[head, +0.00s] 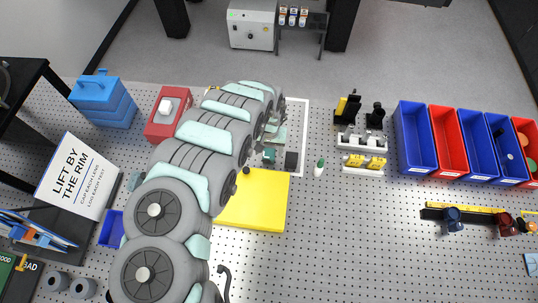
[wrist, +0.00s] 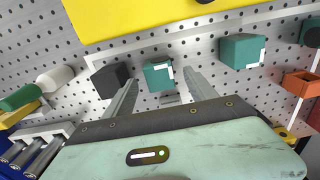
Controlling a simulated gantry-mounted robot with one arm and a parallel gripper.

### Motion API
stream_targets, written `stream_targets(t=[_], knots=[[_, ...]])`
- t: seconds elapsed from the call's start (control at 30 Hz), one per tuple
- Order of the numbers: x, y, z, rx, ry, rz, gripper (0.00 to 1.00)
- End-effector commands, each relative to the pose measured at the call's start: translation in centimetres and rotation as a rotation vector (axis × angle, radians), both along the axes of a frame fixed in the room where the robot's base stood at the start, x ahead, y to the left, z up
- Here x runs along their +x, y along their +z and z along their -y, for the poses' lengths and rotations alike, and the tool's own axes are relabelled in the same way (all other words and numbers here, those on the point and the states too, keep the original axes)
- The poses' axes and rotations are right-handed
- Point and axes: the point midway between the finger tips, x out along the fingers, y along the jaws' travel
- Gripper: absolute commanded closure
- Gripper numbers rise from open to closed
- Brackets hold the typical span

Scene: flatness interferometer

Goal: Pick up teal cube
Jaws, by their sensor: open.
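Two teal blocks show in the wrist view. A smaller teal cube (wrist: 157,77) with white corner marks sits between and beyond my gripper's fingers (wrist: 161,80). A larger teal block (wrist: 240,51), also with white marks, sits to the right, outside the fingers. My gripper is open and empty; I cannot tell how high it is above the surface. In the head view one teal cube (head: 269,155) shows just beside my arm, left of a black block (head: 291,160). My arm hides much of the area, and the fingertips are not clear there.
The black block (wrist: 110,80) stands close outside my left finger. A yellow plate (head: 262,205) lies near the cubes. A green-and-white bottle (head: 319,168) and a rack with yellow parts (head: 364,161) stand to the right. An orange block (wrist: 300,83) is at the wrist view's right.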

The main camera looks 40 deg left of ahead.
Motion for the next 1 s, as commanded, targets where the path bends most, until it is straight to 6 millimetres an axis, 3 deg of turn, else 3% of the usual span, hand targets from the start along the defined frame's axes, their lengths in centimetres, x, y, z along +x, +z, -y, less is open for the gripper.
stream_targets(t=[0.5, 0.8, 1.0], knots=[[0.1, -4.2, 0.2, -0.004, 0.001, -0.002, 0.35], [0.0, -4.4, 0.1, -0.002, 0.000, -0.004, 0.35], [0.0, -4.3, 0.1, -0.002, 0.000, -0.004, 0.49]])
